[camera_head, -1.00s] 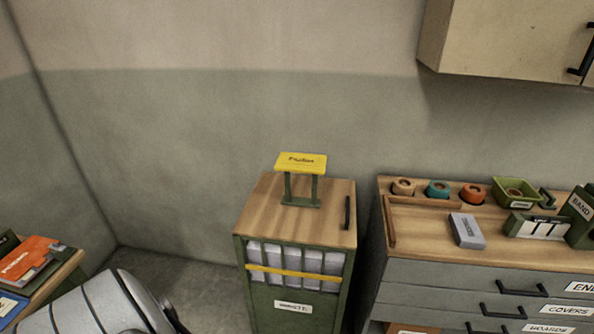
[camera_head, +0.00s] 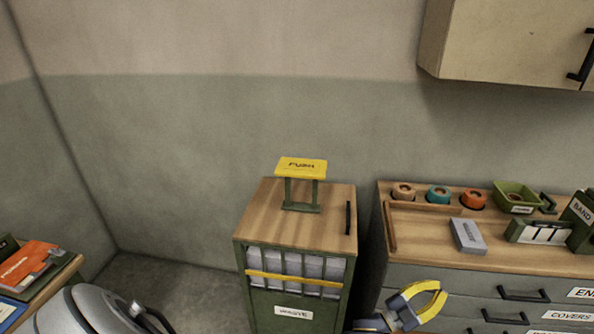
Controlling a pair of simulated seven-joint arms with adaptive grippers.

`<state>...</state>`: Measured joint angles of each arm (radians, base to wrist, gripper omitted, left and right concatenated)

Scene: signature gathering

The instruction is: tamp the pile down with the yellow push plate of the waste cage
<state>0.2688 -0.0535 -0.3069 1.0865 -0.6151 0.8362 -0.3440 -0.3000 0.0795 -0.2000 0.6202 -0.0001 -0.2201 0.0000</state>
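The yellow push plate (camera_head: 301,166), marked PUSH, stands raised on a green post frame above the wooden top of the waste cage (camera_head: 250,228). Pale stacked waste (camera_head: 300,265) shows through the bars of the green front, behind a yellow band. My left gripper (camera_head: 442,289) has yellow fingers and is at the lower right, in front of the drawer unit, below and right of the plate. Its fingertips come together and nothing shows between them. It is apart from the plate. My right gripper is out of view.
The drawer unit (camera_head: 405,274) stands right of the cage, with tape rolls, a grey box (camera_head: 467,236) and a green tray (camera_head: 516,196) on top. A wall cupboard (camera_head: 500,40) hangs above. The space over the push plate is clear. A desk with folders (camera_head: 25,262) is at left.

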